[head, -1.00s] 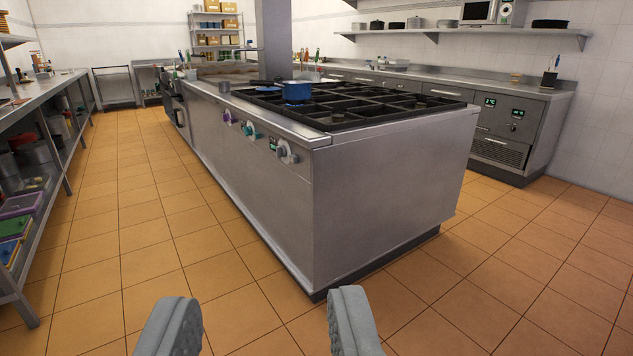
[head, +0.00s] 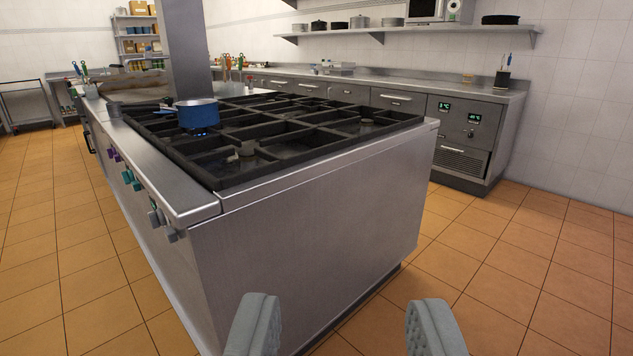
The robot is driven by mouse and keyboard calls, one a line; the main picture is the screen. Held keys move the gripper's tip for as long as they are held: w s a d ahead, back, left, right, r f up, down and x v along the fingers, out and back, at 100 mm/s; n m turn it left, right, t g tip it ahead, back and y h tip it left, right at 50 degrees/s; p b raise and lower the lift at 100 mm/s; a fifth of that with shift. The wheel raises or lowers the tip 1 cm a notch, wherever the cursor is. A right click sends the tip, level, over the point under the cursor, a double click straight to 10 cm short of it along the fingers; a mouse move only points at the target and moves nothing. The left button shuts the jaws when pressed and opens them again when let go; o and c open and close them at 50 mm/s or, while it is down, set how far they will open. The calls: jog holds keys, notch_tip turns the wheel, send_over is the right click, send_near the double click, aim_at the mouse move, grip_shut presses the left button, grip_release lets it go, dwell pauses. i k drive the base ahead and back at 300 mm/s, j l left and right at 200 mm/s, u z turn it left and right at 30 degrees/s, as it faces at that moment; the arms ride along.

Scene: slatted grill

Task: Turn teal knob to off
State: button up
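The teal knob (head: 131,180) is on the left front face of the steel stove (head: 310,225), between a purple knob (head: 115,155) and a grey-white knob (head: 157,218). I see it at a steep angle, so its setting cannot be read. A blue pot (head: 198,112) sits on the black grates with a small blue flame under it. My gripper (head: 340,335) is open and empty at the bottom of the view, in front of the stove's near end panel and apart from the knobs.
Tiled floor (head: 45,250) is free along the stove's knob side and to the right. A steel counter (head: 465,130) with drawers runs along the back wall. A grey pillar (head: 182,50) stands behind the pot.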

aim_at(128, 177)
jog(key=i+l+u, duration=0.3)
jog(key=i, duration=0.2)
jog(key=i+l+u, duration=0.25)
jog(key=i+l, duration=0.25)
jog(key=k+j+u, duration=0.15)
jog(key=j, duration=0.15)
jog(key=k+j+u, duration=0.1)
jog(key=j, duration=0.2)
jog(key=k+j+u, duration=0.15)
jog(key=j, duration=0.2)
jog(key=k+j+u, duration=0.1)
jog(key=j, duration=0.25)
jog(key=k, duration=0.05)
